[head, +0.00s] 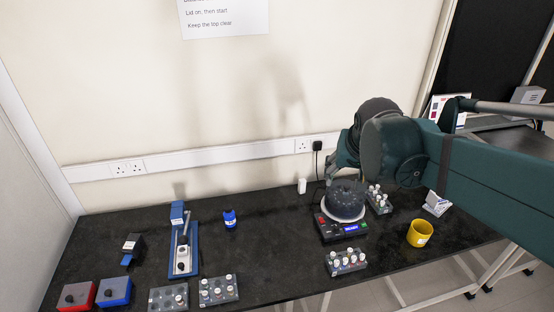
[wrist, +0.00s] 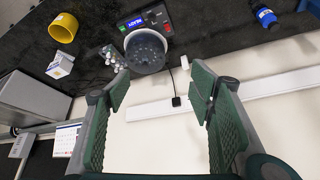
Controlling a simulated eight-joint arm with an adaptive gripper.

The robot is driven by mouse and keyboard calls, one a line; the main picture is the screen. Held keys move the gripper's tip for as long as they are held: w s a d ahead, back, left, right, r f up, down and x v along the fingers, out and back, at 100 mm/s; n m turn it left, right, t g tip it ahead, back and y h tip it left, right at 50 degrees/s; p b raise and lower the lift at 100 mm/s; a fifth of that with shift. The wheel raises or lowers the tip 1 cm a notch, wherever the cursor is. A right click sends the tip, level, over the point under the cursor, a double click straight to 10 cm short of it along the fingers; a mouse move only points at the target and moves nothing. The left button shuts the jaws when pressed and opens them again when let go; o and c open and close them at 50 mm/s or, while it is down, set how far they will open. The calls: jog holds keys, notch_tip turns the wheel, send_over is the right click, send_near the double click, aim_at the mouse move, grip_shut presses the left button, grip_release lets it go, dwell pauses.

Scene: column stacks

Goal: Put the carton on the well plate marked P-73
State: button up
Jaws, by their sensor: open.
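The likely carton (head: 437,203) is a small white box with a printed label, at the right back of the dark bench; it also shows at the left of the wrist view (wrist: 60,65). No P-73 marking is legible. My gripper (head: 343,166) is open and empty above the back of the bench, near the wall and left of the carton; its fingers (wrist: 160,88) frame only wall.
A mixer-like device (head: 345,229) with a dark round top stands below my gripper. A yellow cup (head: 419,233) is in front of the carton. A blue stand (head: 182,250), a blue bottle (head: 230,219) and red and blue boxes (head: 82,295) are left. The back middle is mostly clear.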

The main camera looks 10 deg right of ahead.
jog(key=s+a+f+n+t+y, duration=0.1)
jog(key=s+a+f+n, duration=0.3)
jog(key=s+a, duration=0.8)
jog(key=shift+s+a+f+n+t+y, duration=0.2)
jog(key=shift+s+a+n+t+y, duration=0.1)
jog(key=shift+s+a+n+y, duration=0.15)
